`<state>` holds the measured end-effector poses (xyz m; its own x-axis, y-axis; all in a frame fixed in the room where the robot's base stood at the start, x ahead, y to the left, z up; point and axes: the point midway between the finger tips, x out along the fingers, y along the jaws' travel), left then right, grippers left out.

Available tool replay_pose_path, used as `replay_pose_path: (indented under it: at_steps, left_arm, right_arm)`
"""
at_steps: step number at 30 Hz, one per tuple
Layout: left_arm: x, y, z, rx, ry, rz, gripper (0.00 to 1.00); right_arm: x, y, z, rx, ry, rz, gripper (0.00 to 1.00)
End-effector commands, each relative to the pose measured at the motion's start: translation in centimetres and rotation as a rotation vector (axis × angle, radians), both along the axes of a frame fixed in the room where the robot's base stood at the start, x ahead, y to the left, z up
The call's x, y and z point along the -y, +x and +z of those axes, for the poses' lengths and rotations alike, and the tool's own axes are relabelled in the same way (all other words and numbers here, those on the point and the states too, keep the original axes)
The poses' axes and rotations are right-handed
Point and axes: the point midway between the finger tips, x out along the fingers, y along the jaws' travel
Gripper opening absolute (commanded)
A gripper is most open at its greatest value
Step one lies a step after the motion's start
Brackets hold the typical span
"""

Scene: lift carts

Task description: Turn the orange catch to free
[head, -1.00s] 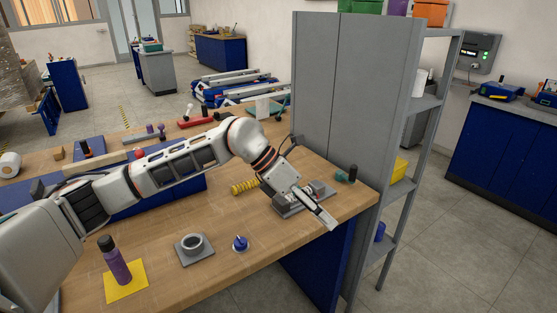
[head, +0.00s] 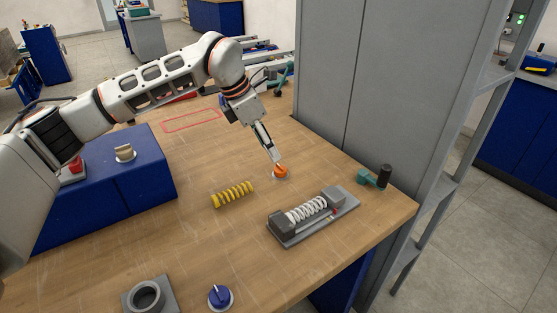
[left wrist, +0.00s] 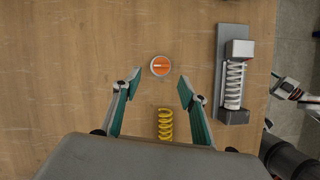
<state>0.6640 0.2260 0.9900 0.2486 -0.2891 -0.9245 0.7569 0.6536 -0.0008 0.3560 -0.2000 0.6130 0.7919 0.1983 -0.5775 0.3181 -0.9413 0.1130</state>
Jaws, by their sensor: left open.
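The orange catch (head: 281,171) is a small round knob on a pale disc on the wooden bench. In the left wrist view the catch (left wrist: 160,66) shows from above, with a pale line lying roughly crosswise on it. My left gripper (head: 273,156) is just above and behind the catch in the head view, pointing down. In the left wrist view the open left gripper (left wrist: 160,81) has a fingertip to either side, and the catch appears between and slightly beyond them. I cannot tell whether they touch it. At the right edge, parts of my right arm seem to show, unclearly.
A grey fixture with a white spring (head: 308,209) stands near the catch. A yellow spring (head: 233,194) lies in front-left. A blue knob (head: 220,297), a grey ring block (head: 148,297), a teal-and-black tool (head: 374,177) and a tall grey cabinet (head: 400,80) surround the area.

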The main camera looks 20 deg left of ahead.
Motion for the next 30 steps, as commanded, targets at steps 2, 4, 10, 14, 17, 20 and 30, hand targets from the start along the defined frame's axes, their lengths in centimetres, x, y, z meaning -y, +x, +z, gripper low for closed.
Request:
replay_pose_path:
  at_steps: [2, 4, 10, 14, 17, 20, 30]
  left_arm:
    - [0.3, 0.2, -0.7, -0.001, 0.0, 0.0, 0.42]
    - [0.6, 0.3, -1.6, -0.003, 0.0, -0.001, 0.42]
    - [1.5, 1.1, -4.5, -0.003, -0.002, -0.002, 0.42]
    - [2.0, 1.5, -5.9, -0.002, -0.002, -0.001, 0.42]
    - [2.2, 1.7, -6.6, -0.001, -0.002, -0.001, 0.42]
    - [2.2, 1.8, -6.9, 0.0, -0.001, 0.0, 0.42]
    - [2.3, 1.8, -6.9, 0.0, -0.001, 0.0, 0.17]
  right_arm:
    - [0.1, -0.2, -0.2, -0.003, -0.003, 0.001, 0.4]
    - [0.2, -0.4, -0.3, -0.007, -0.005, 0.001, 0.4]
    - [0.5, -0.5, -0.7, -0.01, -0.01, 0.0, 0.4]
    - [0.6, -0.3, -0.7, -0.007, -0.013, -0.001, 0.4]
    - [0.6, -0.1, -0.6, -0.003, -0.013, -0.001, 0.4]
    - [0.6, 0.0, -0.5, 0.0, -0.013, -0.001, 0.4]
    - [0.6, 0.1, -0.4, 0.003, -0.013, -0.002, 0.4]
